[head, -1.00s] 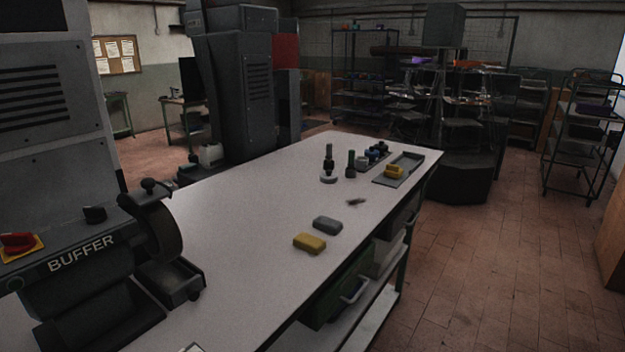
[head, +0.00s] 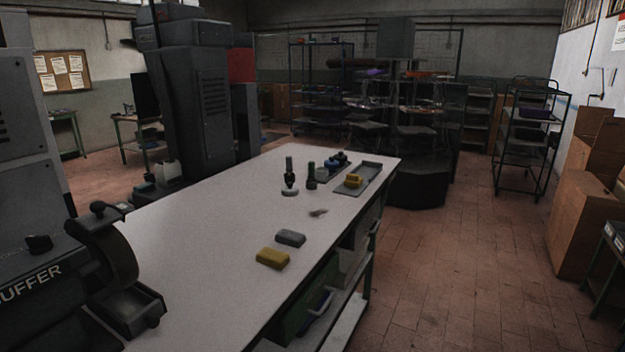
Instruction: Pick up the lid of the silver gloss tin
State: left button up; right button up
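I cannot pick out a silver gloss tin or its lid for certain. On the long white-topped bench (head: 215,235), a small pale round piece (head: 290,192) lies at the foot of a dark upright item (head: 289,170). A second dark upright item (head: 311,177) stands to its right. These are too small to identify. Neither of my grippers is in view.
A yellow block (head: 272,258) and a grey block (head: 290,238) lie on the bench. A grey tray (head: 372,168) at the far end holds a yellow piece (head: 353,181). A buffer machine (head: 45,290) occupies the near left. Open floor (head: 440,260) lies right; cardboard boxes (head: 580,225) stand beyond.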

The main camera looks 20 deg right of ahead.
aim_at(290, 189)
jog(key=l+u, duration=0.1)
jog(key=u, duration=0.25)
jog(key=i+l+u, duration=0.1)
jog(key=u, duration=0.2)
jog(key=l+u, duration=0.1)
jog(key=u, duration=0.25)
jog(key=l+u, duration=0.45)
jog(key=l, duration=0.35)
jog(key=k+l+u, duration=0.1)
jog(key=l+u, duration=0.3)
jog(key=l, duration=0.4)
